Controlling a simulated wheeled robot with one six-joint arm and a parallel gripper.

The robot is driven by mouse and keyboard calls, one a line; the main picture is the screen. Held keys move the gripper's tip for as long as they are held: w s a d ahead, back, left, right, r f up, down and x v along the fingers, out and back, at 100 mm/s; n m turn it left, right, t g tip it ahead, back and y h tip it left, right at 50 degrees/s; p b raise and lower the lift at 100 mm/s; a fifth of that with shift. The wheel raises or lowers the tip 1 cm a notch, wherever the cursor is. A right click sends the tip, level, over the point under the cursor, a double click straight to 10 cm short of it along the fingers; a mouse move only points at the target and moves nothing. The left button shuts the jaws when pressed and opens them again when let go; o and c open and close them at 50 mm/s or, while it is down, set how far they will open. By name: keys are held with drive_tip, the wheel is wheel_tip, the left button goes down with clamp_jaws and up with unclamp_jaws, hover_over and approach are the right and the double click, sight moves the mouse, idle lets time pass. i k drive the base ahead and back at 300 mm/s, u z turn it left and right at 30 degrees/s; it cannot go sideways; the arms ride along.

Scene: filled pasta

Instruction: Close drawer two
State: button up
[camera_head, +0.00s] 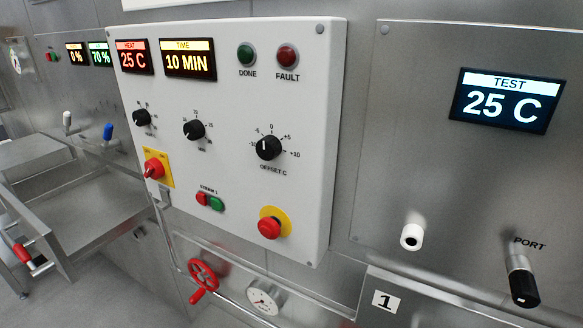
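No drawer marked two can be made out in the head view. A steel front with a "1" label (386,301) shows at the lower right, cut off by the bottom edge, so I cannot tell how far it is open. My gripper is not in view.
A white control panel (228,230) with knobs, a red emergency button (269,228) and displays fills the middle. Below it are a red handwheel (203,275) and a gauge (264,298). A steel structure with a red handle (22,253) stands left. A port (522,281) protrudes at right.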

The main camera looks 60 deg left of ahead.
sight(69, 223)
drive_tip(key=u, duration=3.55)
drive_tip(key=k, duration=0.55)
drive_tip(key=z, duration=0.4)
drive_tip(key=i, duration=0.8)
drive_tip(key=u, duration=0.45)
drive_tip(key=i, duration=0.65)
drive_tip(key=u, duration=0.5)
